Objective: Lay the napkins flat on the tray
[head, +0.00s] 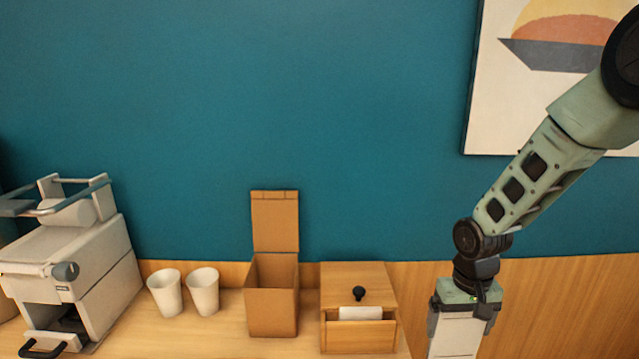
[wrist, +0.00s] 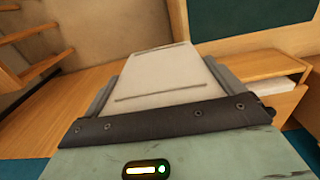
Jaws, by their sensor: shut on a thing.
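My gripper (head: 458,342) is at the lower right in the head view, pointing down, to the right of the wooden drawer box. It is shut on a white, flat-sided block that looks like the napkins (wrist: 165,75). In the wrist view the block sits between the two grey fingers and reaches past them. Its lower end is cut off by the frame edge in the head view. More white napkins (head: 360,313) show in the open drawer of the box, and also at the right in the wrist view (wrist: 275,88). I cannot see the tray in either view.
The wooden drawer box (head: 358,275) stands on the counter against the wall. To its left are an open cardboard box (head: 271,300), two white cups (head: 203,291) and a grey-white machine (head: 75,270). Wooden shelves (wrist: 35,35) show at left in the wrist view.

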